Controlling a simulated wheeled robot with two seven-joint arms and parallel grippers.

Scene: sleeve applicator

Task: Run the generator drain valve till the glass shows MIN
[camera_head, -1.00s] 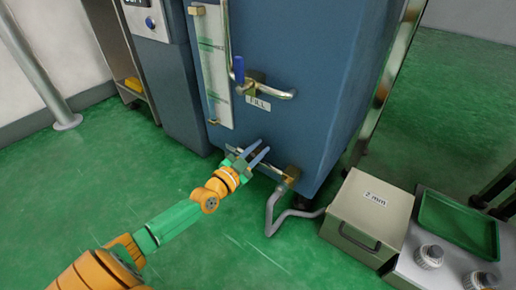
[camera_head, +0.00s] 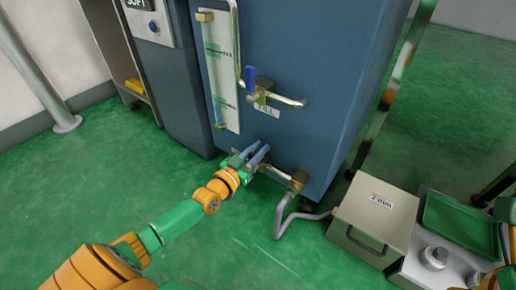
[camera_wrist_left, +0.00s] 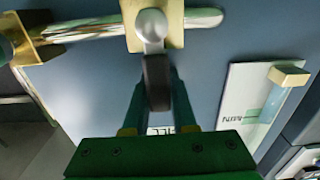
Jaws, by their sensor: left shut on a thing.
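My left gripper (camera_head: 258,154) is at the low front of the blue generator cabinet (camera_head: 290,100), shut on the dark lever of the drain valve. In the left wrist view the lever (camera_wrist_left: 157,82) stands between the two fingers (camera_wrist_left: 158,105), below the brass valve body (camera_wrist_left: 153,25) on its silver pipe. The tall sight glass (camera_head: 218,70) is on the cabinet front above. Its MIN mark (camera_wrist_left: 235,115) shows upside down in the left wrist view; the liquid level is hard to make out. My right gripper is not in view.
The blue-handled fill valve (camera_head: 250,77) juts from the cabinet above my left gripper. A brass elbow (camera_head: 298,180) and grey drain hose (camera_head: 283,212) lie to the right. A "2 mm" box (camera_head: 372,215) and green tray (camera_head: 460,225) stand further right. The green floor at left is clear.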

